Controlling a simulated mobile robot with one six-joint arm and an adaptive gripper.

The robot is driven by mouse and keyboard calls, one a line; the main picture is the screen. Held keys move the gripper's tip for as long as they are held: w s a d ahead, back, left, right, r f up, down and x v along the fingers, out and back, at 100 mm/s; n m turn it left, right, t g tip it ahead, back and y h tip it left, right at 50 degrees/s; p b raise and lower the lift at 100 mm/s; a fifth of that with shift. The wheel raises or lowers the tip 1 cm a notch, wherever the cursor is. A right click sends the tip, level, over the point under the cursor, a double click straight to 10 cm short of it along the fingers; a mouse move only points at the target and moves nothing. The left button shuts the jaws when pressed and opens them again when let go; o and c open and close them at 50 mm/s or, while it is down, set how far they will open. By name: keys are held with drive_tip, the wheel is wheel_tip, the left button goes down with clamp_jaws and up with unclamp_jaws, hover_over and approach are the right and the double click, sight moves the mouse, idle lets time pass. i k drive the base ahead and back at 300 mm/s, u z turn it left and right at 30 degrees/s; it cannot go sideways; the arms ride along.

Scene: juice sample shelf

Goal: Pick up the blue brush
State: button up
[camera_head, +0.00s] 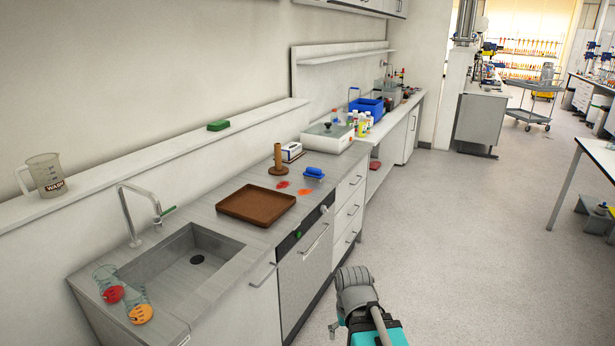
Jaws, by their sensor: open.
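A blue brush (314,172) lies on the grey counter (245,245), close to its front edge. A paler part shows beneath its blue top. It stands to the right of a brown wooden post on a round base, with nothing touching it that I can make out. Part of my arm shows at the bottom centre, over the floor in front of the cabinets and well apart from the brush. My gripper's fingers do not show.
A brown tray (256,205), the wooden post (278,160) and red spots (305,191) are near the brush. A sink (180,262) and fallen glassware are at left.

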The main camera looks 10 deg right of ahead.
sight(311, 174)
drive_tip(key=z, duration=0.25)
drive_tip(key=i, duration=1.6)
drive_tip(key=u, duration=0.3)
